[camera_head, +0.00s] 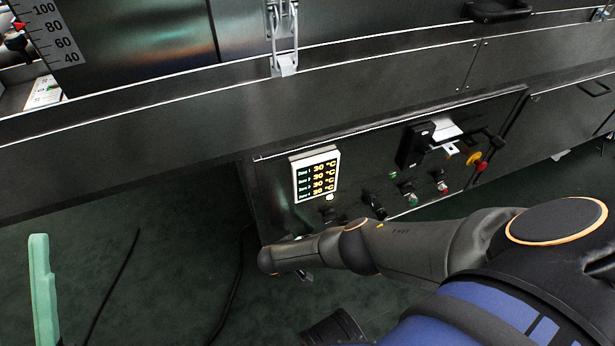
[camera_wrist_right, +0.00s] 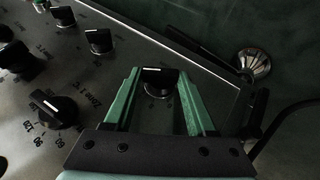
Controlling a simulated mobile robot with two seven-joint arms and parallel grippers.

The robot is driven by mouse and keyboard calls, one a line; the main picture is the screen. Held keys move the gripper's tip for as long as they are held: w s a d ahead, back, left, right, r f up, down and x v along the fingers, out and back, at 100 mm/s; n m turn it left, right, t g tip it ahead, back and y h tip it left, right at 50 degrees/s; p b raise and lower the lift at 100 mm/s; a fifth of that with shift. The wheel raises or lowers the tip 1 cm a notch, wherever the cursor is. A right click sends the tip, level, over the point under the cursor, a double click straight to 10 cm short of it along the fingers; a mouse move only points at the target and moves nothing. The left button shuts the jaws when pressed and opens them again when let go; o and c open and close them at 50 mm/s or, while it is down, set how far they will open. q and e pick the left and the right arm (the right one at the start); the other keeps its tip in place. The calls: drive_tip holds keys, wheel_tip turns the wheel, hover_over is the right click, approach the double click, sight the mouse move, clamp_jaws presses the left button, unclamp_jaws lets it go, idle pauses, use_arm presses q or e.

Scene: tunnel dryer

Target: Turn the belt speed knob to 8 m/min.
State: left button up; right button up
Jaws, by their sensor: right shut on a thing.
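In the right wrist view, my right gripper (camera_wrist_right: 159,72) has its two green fingers on either side of a black knob (camera_wrist_right: 160,84) with a white pointer line, and it is shut on it. The scale and label of this knob are mostly covered by the fingers, so I cannot read its setting or confirm that it is the belt speed knob. In the head view, my right forearm hides this gripper and knob. One green finger of my left gripper (camera_head: 42,290) shows at the lower left, far from the panel; its other finger is not visible.
Other black knobs, one (camera_wrist_right: 56,111) near the "Zone 1 °C" label, stand close to the left of the fingers. A temperature display (camera_head: 317,175) reads 30 °C in several rows. A red-and-yellow emergency stop (camera_head: 478,162) and small buttons sit further right. A shiny round part (camera_wrist_right: 254,64) lies beyond the panel edge.

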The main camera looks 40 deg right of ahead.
use_arm(q)
drive_tip(key=shift+f, duration=0.1)
use_arm(e)
drive_tip(key=shift+w, duration=0.1)
drive_tip(key=o, duration=1.4)
drive_tip(key=shift+c, duration=0.2)
drive_tip(key=shift+r, duration=0.1)
use_arm(q)
wheel_tip(320, 180, up, 9)
drive_tip(key=p, duration=0.8)
drive_tip(key=shift+s+a+t, duration=0.2)
drive_tip(key=shift+a+t, duration=0.1)
drive_tip(key=shift+a, duration=0.15)
use_arm(e)
drive_tip(key=v, duration=1.2)
drive_tip(key=shift+a, duration=0.2)
use_arm(q)
drive_tip(key=shift+a, duration=0.1)
